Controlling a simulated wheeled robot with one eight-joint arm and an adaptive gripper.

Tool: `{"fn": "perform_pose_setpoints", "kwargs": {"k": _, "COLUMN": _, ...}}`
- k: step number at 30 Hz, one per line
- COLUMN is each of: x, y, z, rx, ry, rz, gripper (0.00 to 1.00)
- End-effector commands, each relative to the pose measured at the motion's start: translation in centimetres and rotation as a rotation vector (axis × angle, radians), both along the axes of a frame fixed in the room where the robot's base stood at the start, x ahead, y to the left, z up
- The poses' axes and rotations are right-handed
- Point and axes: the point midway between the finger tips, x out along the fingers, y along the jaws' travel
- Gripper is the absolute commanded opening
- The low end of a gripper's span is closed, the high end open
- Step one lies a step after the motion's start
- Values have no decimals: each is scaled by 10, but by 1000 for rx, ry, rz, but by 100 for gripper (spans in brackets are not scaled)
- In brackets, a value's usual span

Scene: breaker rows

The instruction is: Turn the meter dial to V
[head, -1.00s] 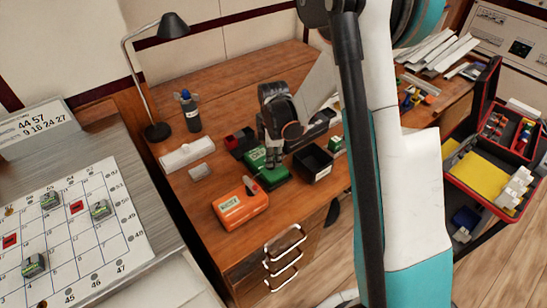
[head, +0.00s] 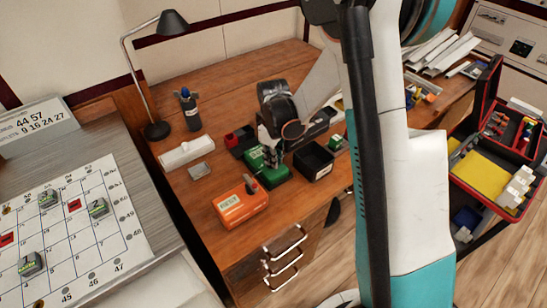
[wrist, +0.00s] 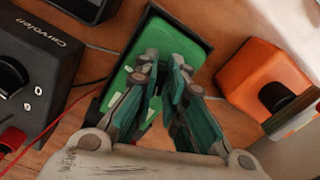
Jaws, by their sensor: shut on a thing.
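The green meter (head: 256,160) with a dark rim lies on the wooden desk. Its green face (wrist: 158,38) also fills the middle of the wrist view. My gripper (head: 268,154) is over it, fingers pointing down at its face. In the wrist view the fingers (wrist: 170,68) are close together over the green face, shut on what appears to be the meter dial. The fingers hide the dial, its pointer and any V mark, so I cannot tell its setting.
An orange box (head: 240,207) with a black knob stands close by. A black Carvolen unit (wrist: 38,62) with a knob and red sockets is on the other side, with a red lead. An open black bin (head: 314,160) is right of the meter. A lamp (head: 158,130) stands behind.

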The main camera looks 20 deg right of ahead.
Motion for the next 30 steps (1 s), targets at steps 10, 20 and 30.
{"fn": "perform_pose_setpoints", "kwargs": {"k": 10, "x": -1, "y": 2, "z": 0, "rx": 0, "ry": 0, "rz": -239, "gripper": 0}}
{"fn": "perform_pose_setpoints", "kwargs": {"k": 20, "x": -2, "y": 3, "z": 0, "rx": 0, "ry": 0, "rz": -340, "gripper": 0}}
{"fn": "perform_pose_setpoints", "kwargs": {"k": 30, "x": -2, "y": 3, "z": 0, "rx": 0, "ry": 0, "rz": -352, "gripper": 0}}
